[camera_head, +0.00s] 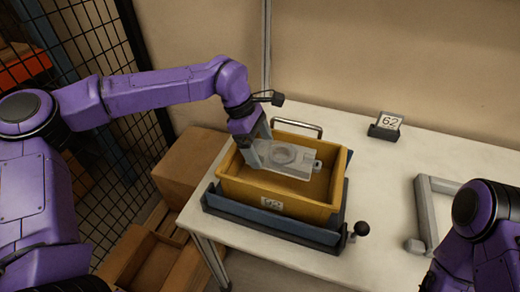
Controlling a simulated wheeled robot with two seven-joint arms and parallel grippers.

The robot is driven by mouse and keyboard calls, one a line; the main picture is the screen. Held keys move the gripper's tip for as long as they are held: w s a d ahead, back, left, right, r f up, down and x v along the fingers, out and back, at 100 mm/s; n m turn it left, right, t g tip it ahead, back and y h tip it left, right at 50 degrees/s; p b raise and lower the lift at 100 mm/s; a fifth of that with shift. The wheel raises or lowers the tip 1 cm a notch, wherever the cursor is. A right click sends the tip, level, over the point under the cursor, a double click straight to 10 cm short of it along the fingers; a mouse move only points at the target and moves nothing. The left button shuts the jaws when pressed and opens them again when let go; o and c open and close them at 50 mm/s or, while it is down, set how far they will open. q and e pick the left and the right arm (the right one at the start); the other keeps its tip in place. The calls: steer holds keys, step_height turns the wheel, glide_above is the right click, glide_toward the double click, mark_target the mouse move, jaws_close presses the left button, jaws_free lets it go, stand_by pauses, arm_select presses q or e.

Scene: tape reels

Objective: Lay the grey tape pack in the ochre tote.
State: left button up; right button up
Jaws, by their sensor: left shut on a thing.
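The grey tape pack (286,156) is a pale, translucent flat pack with a ring shape in its middle. My left gripper (258,150) is shut on its left end and holds it over the opening of the ochre tote. The ochre tote (272,196) is an open box with a label on its front, set in a dark blue-grey tray on the white table. The pack looks near rim height; I cannot tell whether it touches the tote. My right arm shows at the lower right, but its gripper is out of the picture.
The tray (270,226) has a black knob (361,229) at its right corner and a metal handle behind. A grey frame (428,205) lies right. Cardboard boxes (190,165) stand left of the table. The table between is clear.

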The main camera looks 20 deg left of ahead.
arm_select(q)
step_height(320, 180, down, 3)
steer(key=shift+r, duration=0.1)
steer(key=shift+w+f, duration=0.1)
steer(key=shift+f, duration=0.1)
steer(key=shift+f, duration=0.15)
steer(key=shift+f, duration=0.4)
steer(key=o, duration=0.9)
steer(key=shift+r, duration=0.4)
steer(key=b+v, duration=0.1)
steer(key=v, duration=1.1)
steer(key=shift+r, duration=0.3)
